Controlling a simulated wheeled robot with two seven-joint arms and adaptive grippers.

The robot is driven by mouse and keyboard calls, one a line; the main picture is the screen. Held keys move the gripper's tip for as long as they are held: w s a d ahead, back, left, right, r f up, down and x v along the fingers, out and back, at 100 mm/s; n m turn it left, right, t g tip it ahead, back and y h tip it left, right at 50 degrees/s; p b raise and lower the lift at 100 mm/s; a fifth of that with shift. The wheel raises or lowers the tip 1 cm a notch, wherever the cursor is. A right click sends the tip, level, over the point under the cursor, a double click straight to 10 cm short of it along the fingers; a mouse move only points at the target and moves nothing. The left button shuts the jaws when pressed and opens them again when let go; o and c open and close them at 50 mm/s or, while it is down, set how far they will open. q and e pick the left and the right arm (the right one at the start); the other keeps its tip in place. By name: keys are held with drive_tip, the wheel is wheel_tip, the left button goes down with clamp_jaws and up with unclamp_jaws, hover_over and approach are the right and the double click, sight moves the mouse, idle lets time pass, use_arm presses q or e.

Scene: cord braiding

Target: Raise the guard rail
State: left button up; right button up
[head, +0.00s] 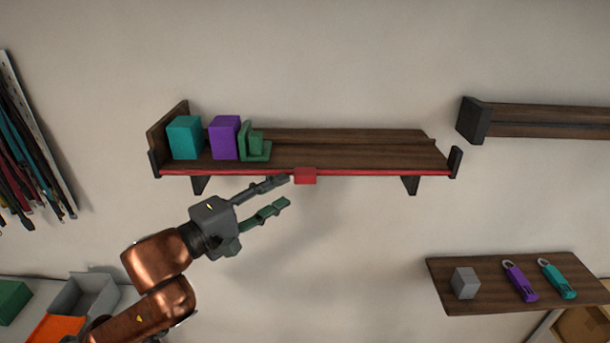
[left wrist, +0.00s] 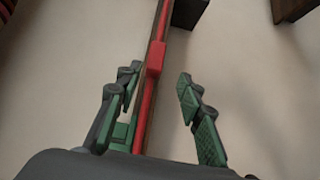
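The guard rail (head: 230,173) is a thin red bar along the front edge of the dark wooden wall shelf (head: 350,150). It lies low, level with the shelf board. A red block-shaped tab (head: 305,176) sits on the rail near its middle. My left gripper (head: 286,191) is open and empty just left of and below the tab. In the left wrist view the rail (left wrist: 143,115) runs between the open fingers, with the tab (left wrist: 155,58) just beyond the fingertips. I cannot tell whether a finger touches it. My right gripper is not in view.
A teal block (head: 185,138), a purple block (head: 224,138) and a green bookend (head: 256,144) stand at the shelf's left end. A lower shelf (head: 440,285) at right holds a grey cube and two tagged items. The wall below the rail is clear.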

sight(300, 181)
use_arm(q)
drive_tip(key=shift+w+d+r, duration=0.2)
drive_tip(key=shift+d+r, duration=0.2)
drive_tip(key=shift+d, duration=0.2)
drive_tip(key=p+x, duration=0.1)
drive_tip(key=x, duration=0.5)
drive_tip(key=shift+w+d+f, duration=0.1)
drive_tip(key=shift+w+d, duration=0.1)
drive_tip(key=shift+d, duration=0.05)
drive_tip(key=shift+c, duration=0.2)
clamp_jaws()
